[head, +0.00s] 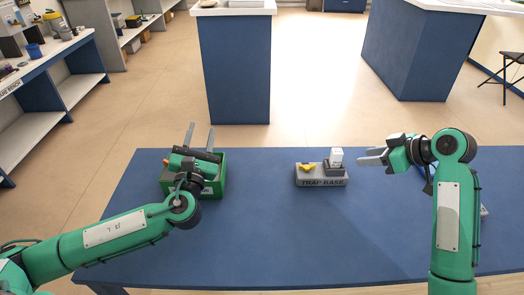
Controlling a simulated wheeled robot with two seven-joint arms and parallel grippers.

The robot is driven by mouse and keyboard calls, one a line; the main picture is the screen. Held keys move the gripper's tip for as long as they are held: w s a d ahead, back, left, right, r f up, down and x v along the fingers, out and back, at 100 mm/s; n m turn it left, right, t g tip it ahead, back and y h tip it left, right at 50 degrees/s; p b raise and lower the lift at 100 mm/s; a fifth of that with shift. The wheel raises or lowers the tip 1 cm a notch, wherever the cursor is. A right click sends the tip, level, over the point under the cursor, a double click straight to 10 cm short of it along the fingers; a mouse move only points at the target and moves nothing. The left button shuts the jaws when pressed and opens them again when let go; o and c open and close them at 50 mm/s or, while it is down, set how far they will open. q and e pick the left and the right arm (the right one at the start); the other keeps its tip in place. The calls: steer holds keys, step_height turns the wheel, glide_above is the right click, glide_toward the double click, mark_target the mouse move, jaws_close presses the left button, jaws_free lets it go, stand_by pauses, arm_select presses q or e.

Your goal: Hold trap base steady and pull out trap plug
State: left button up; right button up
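The trap base (322,182) is a grey block with "TRAP BASE" on its front, standing on the blue table. A white block-like piece, apparently the trap plug (336,155), stands upright in a dark holder at the base's right end. A yellow part (307,168) sits on the base's left end. My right gripper (366,157) is just right of the white piece, apart from it, fingers pointing left; they look slightly apart and empty. My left gripper (200,136) is well left of the base, fingers apart and empty, pointing away from me.
A green box (219,182) stands on the table (260,228) beneath my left gripper, partly hidden by it. The table between this box and the trap base is clear. Something is partly hidden behind my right arm. Blue counters stand beyond the table.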

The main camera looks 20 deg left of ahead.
arm_select(q)
steer(key=w+a+r+m+y, duration=0.1)
steer(key=w+a+r+m, duration=0.1)
steer(key=a+r+m, duration=0.3)
steer(key=m+g+h, duration=0.7)
steer(key=g+h, duration=1.1)
glide_toward(304, 164)
steer(key=x, duration=1)
steer(key=shift+w+d+f, duration=0.15)
steer(key=shift+d, duration=0.15)
steer(key=shift+c, duration=1)
